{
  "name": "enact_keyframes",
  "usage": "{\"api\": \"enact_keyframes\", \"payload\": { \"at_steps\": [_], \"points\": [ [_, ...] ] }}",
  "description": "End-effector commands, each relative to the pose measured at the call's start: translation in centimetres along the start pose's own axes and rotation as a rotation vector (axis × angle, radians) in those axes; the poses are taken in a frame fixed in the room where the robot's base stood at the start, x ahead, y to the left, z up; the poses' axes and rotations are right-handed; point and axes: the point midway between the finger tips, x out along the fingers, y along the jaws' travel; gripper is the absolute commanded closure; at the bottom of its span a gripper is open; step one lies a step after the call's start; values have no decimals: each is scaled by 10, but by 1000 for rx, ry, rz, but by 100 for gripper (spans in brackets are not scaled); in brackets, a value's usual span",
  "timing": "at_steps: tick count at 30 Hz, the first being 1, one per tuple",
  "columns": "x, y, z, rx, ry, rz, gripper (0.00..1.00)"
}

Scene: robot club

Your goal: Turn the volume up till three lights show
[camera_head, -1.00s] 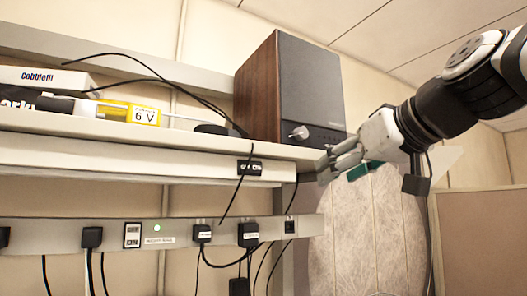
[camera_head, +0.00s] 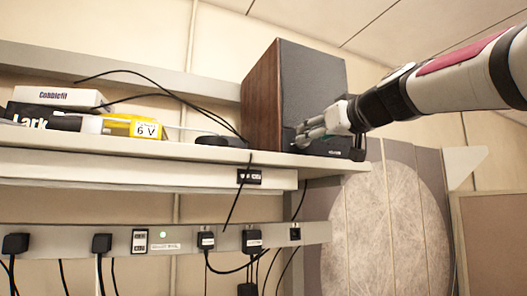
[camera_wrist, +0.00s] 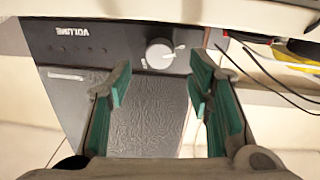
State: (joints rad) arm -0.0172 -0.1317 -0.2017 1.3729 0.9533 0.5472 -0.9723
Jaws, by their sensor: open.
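The speaker (camera_head: 312,80), dark-fronted with wooden sides, stands on the shelf. In the wrist view its lower front panel (camera_wrist: 115,35) appears upside down, with the word VOLUME and a row of small dark dots; I see none lit. The round silver volume knob (camera_wrist: 160,53) shows there with a pale pointer mark toward the right. My gripper (camera_head: 313,130) is in front of the speaker's lower front and hides the knob in the head view. In the wrist view my gripper (camera_wrist: 161,72) is open, a finger on each side of the knob, with gaps; whether the tips reach its depth I cannot tell.
On the shelf (camera_head: 200,152) left of the speaker are a white box (camera_head: 58,97), a yellow 6 V item (camera_head: 143,128) and loose black cables. A power strip (camera_head: 180,238) with several plugs runs below.

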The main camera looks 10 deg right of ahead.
Motion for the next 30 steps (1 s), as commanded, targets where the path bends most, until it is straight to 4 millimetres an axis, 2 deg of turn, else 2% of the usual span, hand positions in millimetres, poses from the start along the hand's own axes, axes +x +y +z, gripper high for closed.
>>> {"api": "enact_keyframes", "payload": {
  "at_steps": [3, 9, 20, 26, 30],
  "points": [
    [18, 0, 0, -1, -2, 0, 53],
    [36, 0, 0, 1, -1, -1, 53],
    [40, 0, 0, 0, 0, 0, 53],
    [40, 0, 0, 0, 0, 0, 99],
    [40, 0, 0, 0, 0, 0, 100]
  ]
}}
